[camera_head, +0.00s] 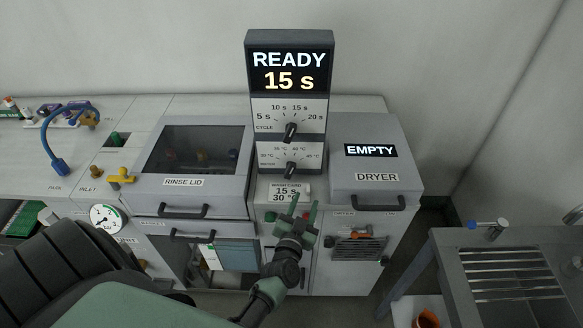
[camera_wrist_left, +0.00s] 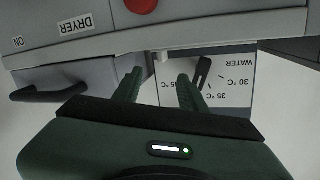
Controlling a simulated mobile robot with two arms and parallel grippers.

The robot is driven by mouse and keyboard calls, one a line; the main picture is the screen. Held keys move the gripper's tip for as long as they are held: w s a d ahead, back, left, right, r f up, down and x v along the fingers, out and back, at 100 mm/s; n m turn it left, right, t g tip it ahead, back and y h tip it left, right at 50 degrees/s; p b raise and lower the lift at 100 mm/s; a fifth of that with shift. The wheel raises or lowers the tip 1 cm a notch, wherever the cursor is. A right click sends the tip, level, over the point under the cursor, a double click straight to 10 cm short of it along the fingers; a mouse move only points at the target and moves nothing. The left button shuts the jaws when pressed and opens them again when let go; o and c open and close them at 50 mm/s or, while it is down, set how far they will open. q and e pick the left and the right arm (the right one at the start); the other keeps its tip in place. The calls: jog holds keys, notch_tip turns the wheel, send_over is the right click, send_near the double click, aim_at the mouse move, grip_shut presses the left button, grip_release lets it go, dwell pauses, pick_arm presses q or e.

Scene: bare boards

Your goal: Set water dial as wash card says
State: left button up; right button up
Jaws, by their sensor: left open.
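The water dial (camera_head: 291,167) is a black knob on a white panel with several °C marks, below the cycle dial on the control column. In the left wrist view the knob (camera_wrist_left: 203,73) shows upside down, with 30 °C and 35 °C marks beside it. Its exact setting is too small to tell. The wash card (camera_head: 290,188) under the panel reads 15 s and 30 °C. My left gripper (camera_head: 302,207) is open in front of the card, below the dial. In the left wrist view its fingers (camera_wrist_left: 159,88) are apart, one beside the knob, with nothing between them.
The screen (camera_head: 289,72) reads READY 15 s. The cycle dial (camera_head: 291,131) sits above the water dial. The rinse lid (camera_head: 195,150) is left, the dryer (camera_head: 376,165) marked EMPTY is right. A red button (camera_wrist_left: 141,4) shows in the left wrist view. A grey slatted stand (camera_head: 505,265) is at right.

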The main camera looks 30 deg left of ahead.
aim_at(291, 172)
pick_arm(q)
jog(key=w+a+y+b, duration=0.1)
jog(key=a, duration=0.1)
jog(key=w+a+r+n+y, duration=0.1)
jog(key=w+a+y, duration=0.1)
jog(key=a, duration=0.1)
jog(key=w+a+r+n+y+b, duration=0.1)
jog(key=w+a, duration=0.1)
jog(key=a, duration=0.1)
jog(key=shift+r+g+b, duration=0.25)
jog(key=shift+g+b, duration=0.05)
jog(key=shift+g, duration=0.1)
jog(key=shift+w+a+r, duration=0.1)
jog(key=shift+w+a, duration=0.25)
jog(key=shift+w, duration=0.15)
pick_arm(e)
jog(key=f, duration=0.1)
jog(key=d+f, duration=0.1)
jog(key=shift+w+d+f, duration=0.1)
jog(key=shift+w+f, duration=0.25)
pick_arm(q)
grip_shut()
